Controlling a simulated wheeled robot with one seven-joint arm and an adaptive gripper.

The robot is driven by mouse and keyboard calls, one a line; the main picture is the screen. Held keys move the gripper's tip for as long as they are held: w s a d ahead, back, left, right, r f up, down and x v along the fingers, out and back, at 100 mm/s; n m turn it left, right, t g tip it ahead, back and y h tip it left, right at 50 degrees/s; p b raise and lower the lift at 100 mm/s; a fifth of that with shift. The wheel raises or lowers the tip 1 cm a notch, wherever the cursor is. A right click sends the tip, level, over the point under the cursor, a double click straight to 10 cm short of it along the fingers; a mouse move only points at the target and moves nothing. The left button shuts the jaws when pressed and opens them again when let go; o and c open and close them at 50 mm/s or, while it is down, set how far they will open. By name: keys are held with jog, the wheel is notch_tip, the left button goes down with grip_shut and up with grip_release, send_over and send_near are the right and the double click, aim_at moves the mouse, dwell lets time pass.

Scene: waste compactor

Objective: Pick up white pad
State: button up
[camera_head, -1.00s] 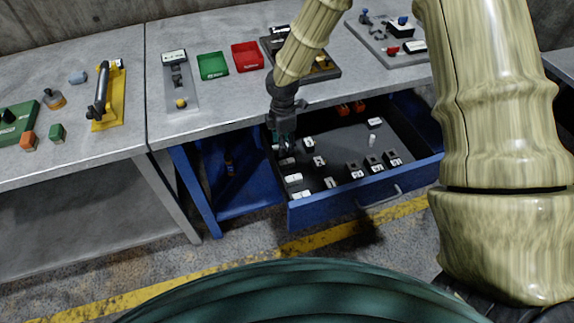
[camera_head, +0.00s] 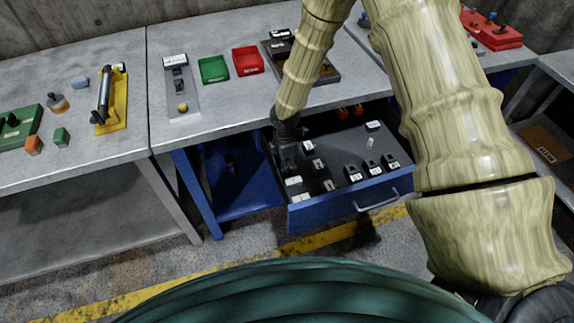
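My gripper (camera_head: 287,164) is dark and points down into the left side of the open blue drawer (camera_head: 340,205). Its fingertips are small and dark against the drawer, so I cannot tell whether they are open or shut, or whether they touch anything. A white piece (camera_head: 293,181) lies just in front of the fingertips, and another white piece (camera_head: 300,197) lies nearer the drawer front. I cannot tell which white piece is the white pad. Part of the drawer's left side is hidden behind my gripper.
Several small dark blocks with white labels (camera_head: 354,173) stand in the drawer. Orange pieces (camera_head: 343,112) lie at its back. The worktop above carries a green tray (camera_head: 213,69) and a red tray (camera_head: 247,60). The worktop's front edge is close behind my gripper.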

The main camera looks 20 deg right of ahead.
jog(key=shift+f, duration=0.25)
grip_shut()
notch_tip(320, 180, up, 10)
jog(key=shift+b, duration=0.85)
jog(key=r+m, duration=0.1)
jog(key=m, duration=0.5)
jog(key=r+m, duration=0.2)
jog(key=m, duration=0.4)
jog(key=a+r+m, duration=0.1)
jog(key=r+m, duration=0.1)
jog(key=m, duration=0.4)
jog(key=shift+s+r, duration=0.15)
jog(key=shift+s, duration=0.15)
